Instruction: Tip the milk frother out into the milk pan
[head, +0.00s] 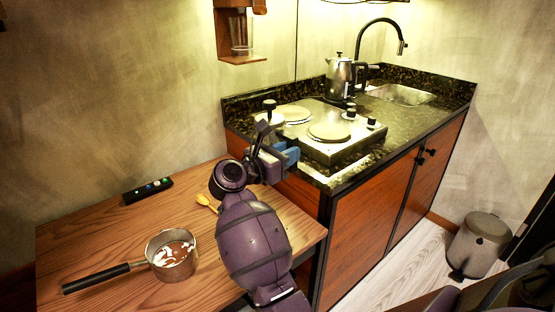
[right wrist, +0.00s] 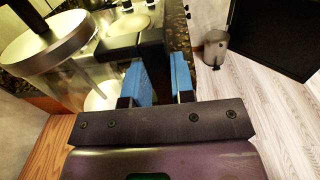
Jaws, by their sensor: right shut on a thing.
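The milk pan (head: 190,260) stands on the wooden table at the lower left of the head view, its black handle pointing left. It holds brown liquid with white streaks. My right gripper (head: 284,154) is over the table's far right, beside the counter edge. Its blue fingers (right wrist: 158,82) are shut on the black handle of the milk frother (right wrist: 50,52). The frother's round lid and black knob fill the upper left of the wrist view. In the head view its black knob (head: 269,104) points up, and my wrist hides much of it. My left gripper is out of view.
A yellow-handled utensil (head: 206,202) lies on the table (head: 90,235), partly hidden by my arm. A black strip with coloured buttons (head: 148,189) lies at the back. The counter holds a hob (head: 328,152) and a kettle (head: 340,80). The table around the pan is mostly clear.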

